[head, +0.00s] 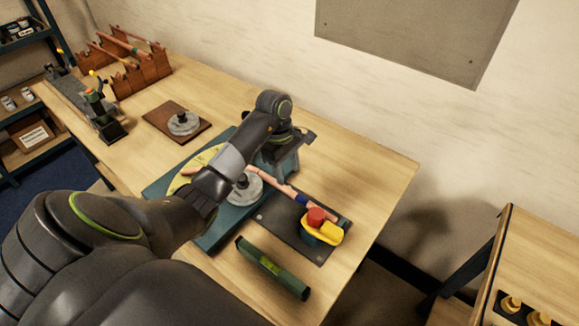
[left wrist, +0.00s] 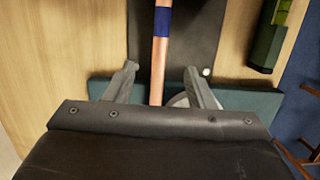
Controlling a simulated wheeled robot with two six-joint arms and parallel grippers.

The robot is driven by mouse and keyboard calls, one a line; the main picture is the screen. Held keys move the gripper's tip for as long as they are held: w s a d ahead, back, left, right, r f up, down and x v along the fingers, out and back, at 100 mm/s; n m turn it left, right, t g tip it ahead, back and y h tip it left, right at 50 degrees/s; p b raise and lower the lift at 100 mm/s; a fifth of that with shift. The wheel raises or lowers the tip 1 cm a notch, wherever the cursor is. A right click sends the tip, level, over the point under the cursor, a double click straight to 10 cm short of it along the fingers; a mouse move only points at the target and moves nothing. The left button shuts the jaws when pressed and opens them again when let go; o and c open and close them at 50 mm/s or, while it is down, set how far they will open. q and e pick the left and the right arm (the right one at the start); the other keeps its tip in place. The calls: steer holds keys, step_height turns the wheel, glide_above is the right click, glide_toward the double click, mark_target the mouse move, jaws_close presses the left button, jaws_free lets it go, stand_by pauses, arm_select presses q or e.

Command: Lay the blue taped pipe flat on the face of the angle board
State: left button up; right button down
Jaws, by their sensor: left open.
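The blue taped pipe (head: 286,189) is copper with a blue band. Its taped end lies over a dark plate and its other end reaches over the teal angle board (head: 212,240). The board carries a yellow marked face (head: 193,168) and a grey round disc (head: 246,190), partly hidden by my arm. My left gripper (head: 284,172) is over the pipe, jaws open. In the left wrist view the pipe (left wrist: 160,60) runs between the two spread fingers (left wrist: 163,85), with a gap on each side. Whether the fingertips reach down beside it I cannot tell. My right gripper is not in view.
The dark plate (head: 285,228) holds a red, yellow and blue item (head: 321,228). A green level-like tool (head: 272,267) lies in front. A brown board with a grey disc (head: 183,122), a clamp-like tool (head: 104,115) and a wooden rack (head: 140,72) stand farther left. The table's right end is clear.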

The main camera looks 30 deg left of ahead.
mark_target(293, 191)
arm_select(q)
steer(key=f+b, duration=0.1)
steer(key=f, duration=0.1)
steer(key=d+f+b, duration=0.1)
steer(key=f, duration=0.2)
steer(key=shift+f, duration=0.1)
steer(key=f+b, duration=0.1)
steer(key=b, duration=0.1)
steer(key=f+b, duration=0.2)
steer(key=shift+s+d+f, duration=0.1)
steer(key=shift+d+f, duration=0.1)
steer(key=shift+d, duration=0.15)
steer(key=shift+d+f+b, duration=0.15)
steer(key=shift+f+b, duration=0.25)
steer(key=shift+b, duration=0.05)
steer(key=shift+r, duration=0.1)
steer(key=shift+c, duration=0.6)
jaws_close()
steer(key=shift+r, duration=0.15)
